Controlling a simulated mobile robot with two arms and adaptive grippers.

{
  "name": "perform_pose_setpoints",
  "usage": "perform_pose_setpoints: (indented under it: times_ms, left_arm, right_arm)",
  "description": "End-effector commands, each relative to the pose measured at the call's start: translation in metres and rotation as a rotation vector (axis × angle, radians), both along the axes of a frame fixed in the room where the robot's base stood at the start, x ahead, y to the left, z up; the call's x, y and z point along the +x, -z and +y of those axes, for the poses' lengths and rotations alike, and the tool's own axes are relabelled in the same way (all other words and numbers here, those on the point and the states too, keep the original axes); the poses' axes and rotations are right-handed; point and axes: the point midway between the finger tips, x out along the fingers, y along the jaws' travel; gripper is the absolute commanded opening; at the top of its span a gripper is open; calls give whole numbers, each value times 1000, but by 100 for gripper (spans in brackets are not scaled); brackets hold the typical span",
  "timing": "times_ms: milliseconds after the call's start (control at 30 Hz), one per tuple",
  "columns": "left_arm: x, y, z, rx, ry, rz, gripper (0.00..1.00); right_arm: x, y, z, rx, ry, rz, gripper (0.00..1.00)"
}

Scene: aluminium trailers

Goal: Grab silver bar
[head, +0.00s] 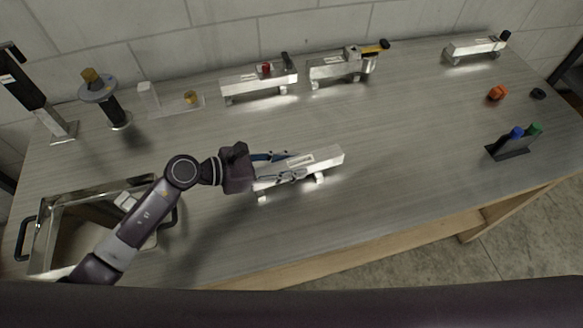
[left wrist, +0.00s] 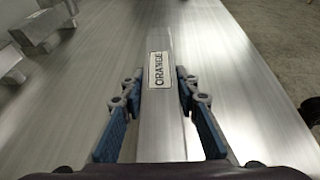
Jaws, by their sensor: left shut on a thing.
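A silver bar (head: 328,156) with a label on its top stands on small feet in the middle of the table. My left gripper (head: 284,166) is at its left part, with one finger on each side. In the left wrist view, the silver bar (left wrist: 160,130) runs lengthwise between the blue finger pads of my left gripper (left wrist: 160,88), and its label reads ORANGE. The gripper is shut on the bar. The bar's left end is partly hidden by the gripper in the head view. My right gripper does not show.
More silver bars stand along the back: one with a red item (head: 240,86), one with a yellow-handled tool (head: 325,70), one at far right (head: 470,48). A metal tray (head: 42,232) is front left. A marker holder (head: 508,150) is right.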

Motion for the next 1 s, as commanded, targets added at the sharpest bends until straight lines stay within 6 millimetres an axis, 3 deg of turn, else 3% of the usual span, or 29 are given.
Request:
perform_pose_setpoints:
  times_ms: [100, 567, 767, 1000]
  left_arm:
    - [0, 0, 0, 0, 0, 0, 0]
    - [1, -9, 0, -2, 0, -4, 0]
    - [1, -39, 0, -1, 1, -9, 0]
    - [1, -105, 0, -1, 2, -14, 0]
  right_arm:
    - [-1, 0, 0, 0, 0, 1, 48]
    - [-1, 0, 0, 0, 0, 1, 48]
    - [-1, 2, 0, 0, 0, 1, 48]
    - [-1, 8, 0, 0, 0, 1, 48]
